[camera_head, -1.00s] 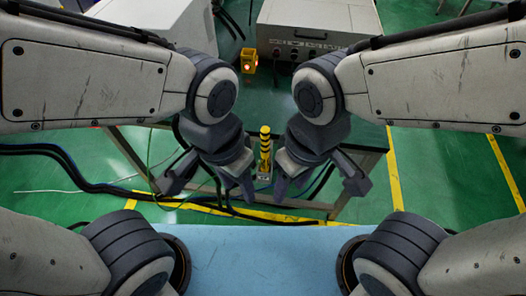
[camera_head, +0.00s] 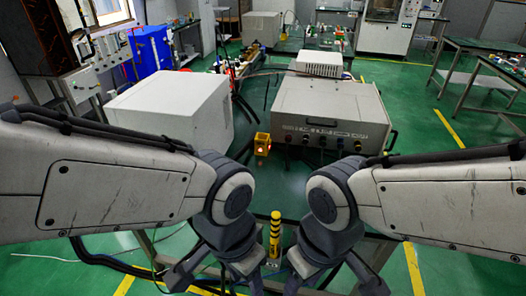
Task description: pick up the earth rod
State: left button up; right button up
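A yellow and black striped rod (camera_head: 275,236), which looks like the earth rod, stands upright between my two grippers in the head view. Its foot rests on or near a small pale block. My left gripper (camera_head: 217,283) is just left of the rod, with its fingers spread and nothing seen between them. My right gripper (camera_head: 332,284) is just right of the rod, also spread and empty. Both point down, and their fingertips are partly cut off by the bottom edge. Neither gripper appears to touch the rod.
A dark table top lies under the rod. A yellow box with a lit red lamp (camera_head: 262,144) stands behind it. A large white case (camera_head: 172,110) is at the back left and a grey instrument box (camera_head: 332,112) at the back right. Black cables (camera_head: 98,257) lie at left.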

aim_at(275, 216)
jog(key=z, duration=1.6)
jog(key=k, duration=0.55)
jog(key=u, duration=1.3)
